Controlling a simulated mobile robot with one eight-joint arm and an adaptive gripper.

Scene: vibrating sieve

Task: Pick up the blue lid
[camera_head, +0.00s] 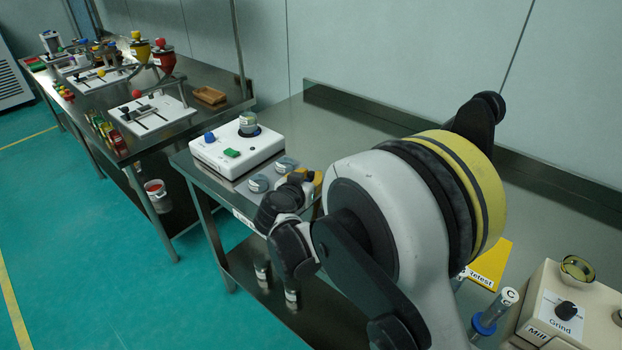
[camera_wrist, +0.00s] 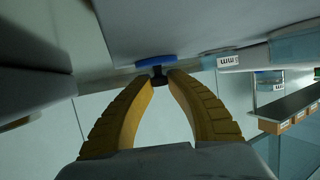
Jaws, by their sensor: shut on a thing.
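In the wrist view, the blue lid (camera_wrist: 155,61) shows edge-on as a thin blue disc with a small black knob (camera_wrist: 158,76). My gripper (camera_wrist: 160,80) has two ribbed yellow fingers, with their tips closed on the knob. Whether the lid touches the grey surface beside it cannot be told. In the head view, my arm hides most of my gripper; a bit of yellow finger (camera_head: 317,179) shows beside the small round containers. I cannot make out the lid there.
A white machine (camera_head: 236,154) with a blue knob, green button and jar stands on the metal table near two round containers (camera_head: 272,174). A yellow "Retest" plate (camera_head: 491,264), a blue-ringed tube (camera_head: 483,325) and a mill (camera_head: 566,312) are at right. Another table (camera_head: 214,112) holds equipment.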

